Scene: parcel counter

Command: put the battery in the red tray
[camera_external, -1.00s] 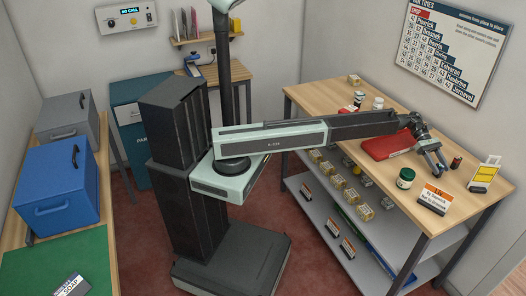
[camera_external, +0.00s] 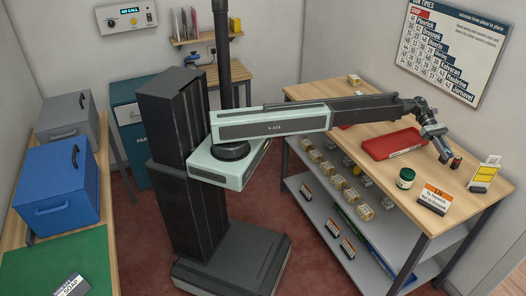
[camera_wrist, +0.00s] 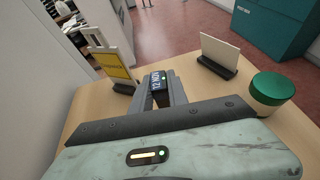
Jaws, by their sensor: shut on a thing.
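The red tray (camera_external: 388,145) lies on the right-hand wooden table, partly behind my arm in the external view. The battery (camera_external: 456,164) is a small dark cylinder with a coppery part, at the tabletop to the right of the tray. My gripper (camera_external: 446,155) points down at it from the left. In the wrist view, my gripper (camera_wrist: 163,92) is shut on the battery (camera_wrist: 160,80), whose dark side with pale lettering shows between the fingers. The red tray is out of the wrist view.
A green-lidded jar (camera_external: 405,178) and an orange-and-white name card (camera_external: 434,198) stand in front of the tray and battery. A yellow-and-white card stand (camera_external: 485,173) stands to the right. The table edge runs close to the jar and name card.

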